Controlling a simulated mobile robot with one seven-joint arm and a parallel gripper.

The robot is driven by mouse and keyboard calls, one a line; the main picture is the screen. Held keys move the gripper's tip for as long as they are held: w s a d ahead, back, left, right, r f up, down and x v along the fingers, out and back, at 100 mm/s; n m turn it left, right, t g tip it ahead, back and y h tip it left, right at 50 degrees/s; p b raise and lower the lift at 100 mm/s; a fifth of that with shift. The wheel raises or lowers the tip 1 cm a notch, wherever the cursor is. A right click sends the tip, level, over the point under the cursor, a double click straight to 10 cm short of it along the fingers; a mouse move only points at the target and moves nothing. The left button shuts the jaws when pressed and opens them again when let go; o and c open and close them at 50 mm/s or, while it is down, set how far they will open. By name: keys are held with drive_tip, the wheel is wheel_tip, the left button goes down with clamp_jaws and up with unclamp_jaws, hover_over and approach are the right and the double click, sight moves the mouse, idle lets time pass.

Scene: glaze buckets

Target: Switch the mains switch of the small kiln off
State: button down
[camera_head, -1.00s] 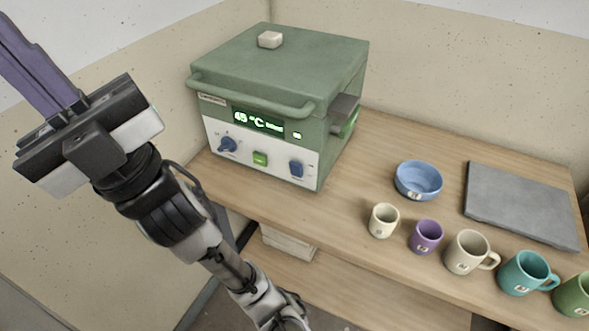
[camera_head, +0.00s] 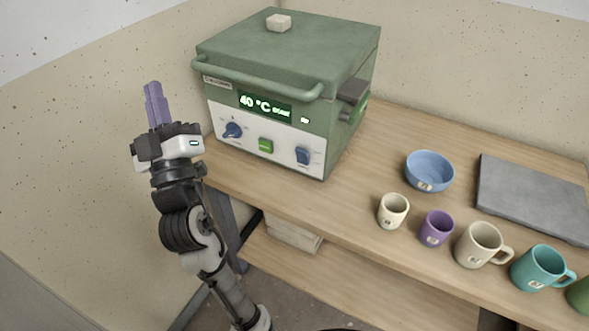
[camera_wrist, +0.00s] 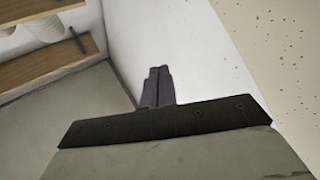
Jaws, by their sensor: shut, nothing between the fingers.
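The small kiln (camera_head: 290,60) is a green box with a closed lid, standing at the left end of the wooden bench. Its white front panel (camera_head: 225,119) carries a blue knob (camera_head: 233,130) at left, a green switch (camera_head: 265,146) in the middle and a blue switch (camera_head: 303,156) at right. The display (camera_head: 264,106) reads 40 °C. My gripper (camera_head: 153,88) has purple fingers, shut and empty, pointing up to the left of the kiln, apart from it. The fingers also show in the wrist view (camera_wrist: 158,80). I cannot read the labels by the switches.
On the bench (camera_head: 345,195) stand a blue bowl (camera_head: 430,172), a cream cup (camera_head: 393,211), a purple cup (camera_head: 436,229), several mugs and a grey slab (camera_head: 535,195). A pale block (camera_head: 279,22) lies on the kiln lid. Bench space before the kiln is clear.

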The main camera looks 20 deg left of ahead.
sight(300, 155)
drive_tip(key=w+d+f+h+b, duration=0.1)
drive_tip(key=w+f+h, duration=0.15)
drive_tip(key=f, duration=0.35)
drive_tip(key=w+d+f+t+h, duration=0.1)
drive_tip(key=f+h, duration=0.3)
drive_tip(key=f, duration=0.1)
drive_tip(key=w+d+f+h+b, duration=0.1)
drive_tip(key=w+f+h, duration=0.15)
drive_tip(key=f, duration=0.35)
drive_tip(key=s+d+f+t+h+b, duration=0.1)
drive_tip(key=d+f+t+h, duration=0.1)
drive_tip(key=d+f+h, duration=0.8)
wheel_tip(300, 155, down, 3)
drive_tip(key=shift+d+r+n+h+b, duration=0.1)
drive_tip(key=shift+d+n+h+b, duration=0.25)
drive_tip(key=shift+d, duration=0.5)
drive_tip(key=p+x, duration=0.5)
drive_tip(key=x, duration=0.8)
drive_tip(key=shift+w+r, duration=0.1)
drive_tip(key=shift+w, duration=0.45)
